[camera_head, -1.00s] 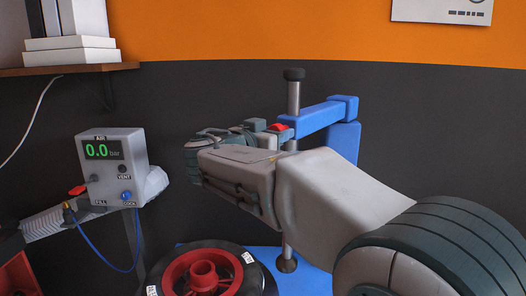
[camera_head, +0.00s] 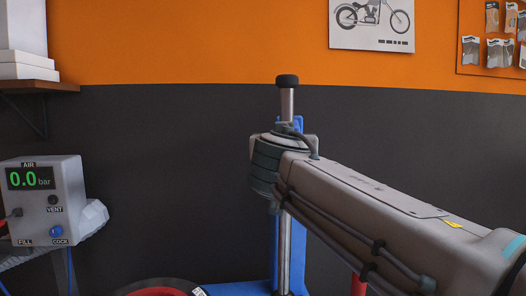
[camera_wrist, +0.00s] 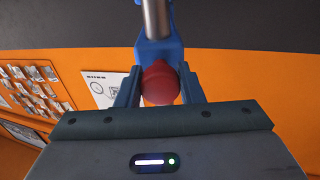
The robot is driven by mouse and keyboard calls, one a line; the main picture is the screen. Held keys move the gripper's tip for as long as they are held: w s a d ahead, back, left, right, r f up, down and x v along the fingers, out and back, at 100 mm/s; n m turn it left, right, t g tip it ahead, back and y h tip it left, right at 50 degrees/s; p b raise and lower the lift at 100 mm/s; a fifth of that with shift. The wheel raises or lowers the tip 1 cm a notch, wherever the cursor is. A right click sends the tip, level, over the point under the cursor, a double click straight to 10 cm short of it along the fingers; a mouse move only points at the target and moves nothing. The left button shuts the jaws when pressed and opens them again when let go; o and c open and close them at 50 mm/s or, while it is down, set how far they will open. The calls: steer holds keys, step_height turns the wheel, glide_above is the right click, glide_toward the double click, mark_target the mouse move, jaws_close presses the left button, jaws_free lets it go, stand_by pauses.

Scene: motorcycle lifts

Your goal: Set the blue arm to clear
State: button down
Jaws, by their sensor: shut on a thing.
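The blue arm (camera_wrist: 160,50) shows in the wrist view below a shiny metal post (camera_wrist: 157,18). A red knob (camera_wrist: 160,84) at its end sits between the two fingers of my gripper (camera_wrist: 160,72), which are shut on it. In the head view the metal post (camera_head: 287,103) with a black cap stands upright in front of a blue column (camera_head: 297,124). My own arm and wrist cover the gripper, the red knob and most or all of the blue arm there.
A grey air box (camera_head: 40,195) reading 0.0 bar stands at the left. A tyre with a red hub (camera_head: 158,292) lies at the bottom edge, beside a blue base (camera_head: 240,288). A shelf (camera_head: 35,86) is upper left; a motorcycle poster (camera_head: 371,25) hangs on the wall.

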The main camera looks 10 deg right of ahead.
steer(key=s+d+n+y+p, duration=0.2)
steer(key=d+y+p, duration=0.3)
steer(key=d+p, duration=0.3)
steer(key=shift+d+r+n+t, duration=0.15)
steer(key=shift+d+n+t, duration=0.4)
steer(key=shift+d, duration=1.15)
steer(key=c, duration=1.1)
jaws_free()
steer(key=shift+d, duration=0.1)
steer(key=shift+o, duration=0.5)
steer(key=shift+d, duration=0.2)
steer(key=shift+a, duration=0.25)
